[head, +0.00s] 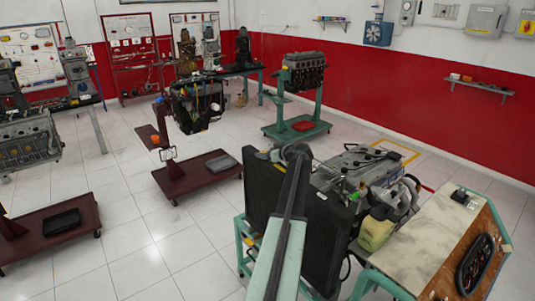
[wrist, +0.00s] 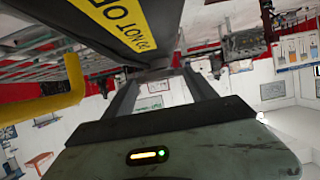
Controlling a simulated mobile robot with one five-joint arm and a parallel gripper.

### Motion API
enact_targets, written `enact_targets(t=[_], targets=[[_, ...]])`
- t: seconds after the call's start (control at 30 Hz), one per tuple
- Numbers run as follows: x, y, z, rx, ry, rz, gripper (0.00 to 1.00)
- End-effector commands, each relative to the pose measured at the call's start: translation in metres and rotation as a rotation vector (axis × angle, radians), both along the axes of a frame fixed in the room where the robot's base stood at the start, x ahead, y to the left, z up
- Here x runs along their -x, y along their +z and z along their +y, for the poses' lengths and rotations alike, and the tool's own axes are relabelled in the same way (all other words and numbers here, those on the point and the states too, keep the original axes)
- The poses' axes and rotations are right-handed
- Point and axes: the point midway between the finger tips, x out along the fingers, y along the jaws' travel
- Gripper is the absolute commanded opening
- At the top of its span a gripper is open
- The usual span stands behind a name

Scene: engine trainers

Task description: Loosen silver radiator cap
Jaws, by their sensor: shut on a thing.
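The black radiator (head: 318,235) stands upright at the front of the engine trainer, below and right of the middle of the head view. My arm reaches up across it, and my gripper (head: 297,152) is at its top edge. In the wrist view my gripper (wrist: 155,78) has its two fingers against the dark underside of a part with a yellow warning label (wrist: 110,22). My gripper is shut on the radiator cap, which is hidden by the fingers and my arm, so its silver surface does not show.
The trainer's engine (head: 365,170) sits right behind the radiator. A wooden-topped bench panel (head: 425,240) with a gauge cluster is at the right. A yellow pipe (wrist: 50,105) runs close by in the wrist view. Open tiled floor (head: 135,245) lies to the left.

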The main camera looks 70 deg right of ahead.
Motion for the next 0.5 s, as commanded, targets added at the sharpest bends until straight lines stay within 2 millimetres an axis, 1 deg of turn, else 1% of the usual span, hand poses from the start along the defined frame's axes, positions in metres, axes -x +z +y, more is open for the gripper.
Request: enact_targets(t=[0.03, 0.33, 0.37, 0.4, 0.43, 0.5], targets=[[0.0029, -0.0006, -0.0009, 0.001, -0.001, 0.004, 0.25], [0.0029, -0.0007, -0.0009, 0.002, -0.002, 0.005, 0.25], [0.0029, -0.0007, -0.0009, 0.002, -0.002, 0.005, 0.71], [0.0030, -0.0007, -0.0010, 0.002, -0.002, 0.005, 0.82], [0.0028, -0.0006, -0.0010, 0.002, -0.002, 0.005, 0.87], [0.0023, -0.0006, -0.0007, 0.001, -0.001, 0.003, 0.87]])
